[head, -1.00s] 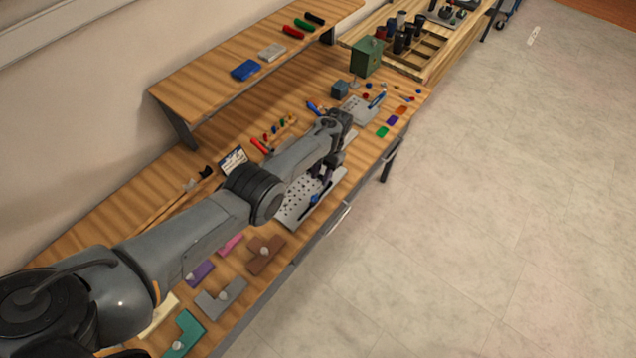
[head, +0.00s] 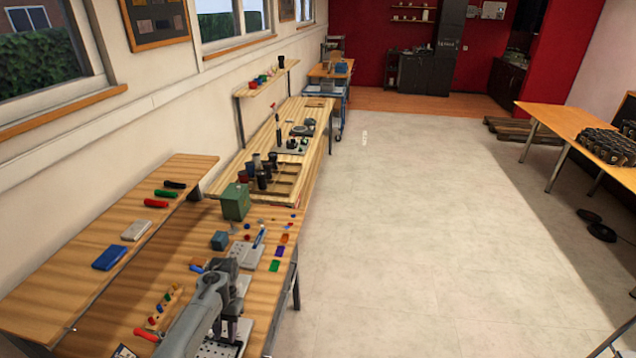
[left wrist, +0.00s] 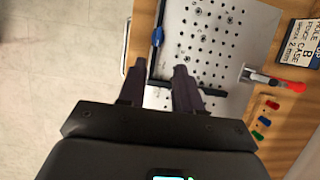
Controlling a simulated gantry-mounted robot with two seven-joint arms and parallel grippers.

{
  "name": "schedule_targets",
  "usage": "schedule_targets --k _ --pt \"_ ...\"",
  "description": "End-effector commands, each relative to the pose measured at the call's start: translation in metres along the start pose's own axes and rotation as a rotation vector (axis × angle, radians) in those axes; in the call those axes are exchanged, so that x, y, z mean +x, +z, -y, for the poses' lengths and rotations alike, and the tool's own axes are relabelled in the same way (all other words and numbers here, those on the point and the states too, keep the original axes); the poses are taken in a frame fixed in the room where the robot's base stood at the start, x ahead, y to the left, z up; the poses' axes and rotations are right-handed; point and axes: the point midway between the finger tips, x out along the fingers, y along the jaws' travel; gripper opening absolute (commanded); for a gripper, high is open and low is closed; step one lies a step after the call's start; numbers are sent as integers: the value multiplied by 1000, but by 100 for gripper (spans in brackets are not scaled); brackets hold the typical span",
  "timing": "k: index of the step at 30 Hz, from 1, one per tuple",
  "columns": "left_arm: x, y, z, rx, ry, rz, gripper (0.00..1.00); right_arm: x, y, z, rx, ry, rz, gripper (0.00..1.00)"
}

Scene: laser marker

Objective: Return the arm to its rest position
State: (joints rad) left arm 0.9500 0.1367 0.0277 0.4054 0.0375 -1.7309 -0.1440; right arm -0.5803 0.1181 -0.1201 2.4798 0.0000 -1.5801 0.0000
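My left arm (head: 200,312) reaches in from the bottom of the head view. My left gripper (head: 231,329) is dark and points down over a perforated grey plate (head: 214,350) on the bench. In the left wrist view my left gripper (left wrist: 158,78) has its two fingers apart, with nothing seen held between them. Below the fingers lies the perforated plate (left wrist: 206,52), with a dark bar and a blue-ended piece (left wrist: 158,37) on it. I cannot tell the height of the fingertips above the plate. My right gripper is in neither view.
A raised shelf (head: 60,285) runs along the wall side of the bench. A printed card (left wrist: 303,42) lies beside the plate. Open floor (head: 400,240) lies right.

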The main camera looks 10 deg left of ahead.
Motion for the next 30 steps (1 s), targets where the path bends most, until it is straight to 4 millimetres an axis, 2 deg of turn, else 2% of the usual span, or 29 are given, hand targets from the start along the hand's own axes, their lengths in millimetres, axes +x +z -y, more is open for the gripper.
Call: schedule_targets --k 5,8,14,19,23,30 --pt "21 7 1 3 -44 -64 34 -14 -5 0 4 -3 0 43" --pt "36 19 -1 10 -75 -120 34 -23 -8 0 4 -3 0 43" --pt "59 64 -18 48 -125 -251 34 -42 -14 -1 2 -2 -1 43" --pt "63 123 -42 95 -139 -363 34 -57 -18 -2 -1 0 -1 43" --pt "54 179 -64 130 -130 -449 34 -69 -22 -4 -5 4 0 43" --pt "15 282 -98 179 -82 -587 34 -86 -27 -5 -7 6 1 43"
